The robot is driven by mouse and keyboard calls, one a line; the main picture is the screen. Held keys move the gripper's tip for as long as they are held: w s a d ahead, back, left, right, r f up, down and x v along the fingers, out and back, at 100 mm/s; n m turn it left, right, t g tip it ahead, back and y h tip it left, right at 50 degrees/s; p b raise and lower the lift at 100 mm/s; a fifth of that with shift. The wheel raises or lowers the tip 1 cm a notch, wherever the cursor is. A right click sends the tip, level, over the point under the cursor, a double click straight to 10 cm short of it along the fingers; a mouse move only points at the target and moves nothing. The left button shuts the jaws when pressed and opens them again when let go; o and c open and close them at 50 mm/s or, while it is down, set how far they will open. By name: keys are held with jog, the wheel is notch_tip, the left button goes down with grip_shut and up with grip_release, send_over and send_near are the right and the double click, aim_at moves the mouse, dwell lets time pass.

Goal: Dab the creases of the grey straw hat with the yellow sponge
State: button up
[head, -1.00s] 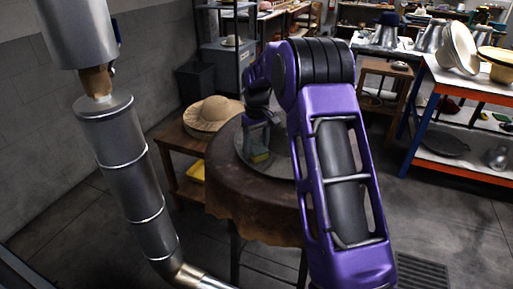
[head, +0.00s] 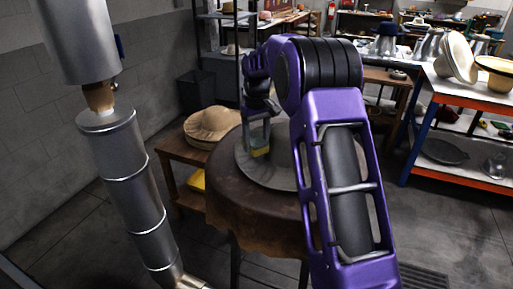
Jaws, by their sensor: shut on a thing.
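The grey straw hat (head: 262,176) lies on the round table with the brown cover (head: 228,205). Its wide brim shows, but my arm hides much of its right side and part of its crown. My gripper (head: 259,146) is over the hat, shut on the yellow sponge (head: 260,152).
Tan straw hats (head: 211,125) sit on a low wooden table (head: 178,147) at the left, with a yellow thing (head: 197,181) on its lower shelf. Silver pipes (head: 126,165) stand at the front left. A blue and orange shelf unit (head: 465,179) holds hat forms at the right.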

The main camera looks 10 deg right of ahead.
jog(key=shift+r, duration=3.4)
jog(key=shift+f, duration=0.1)
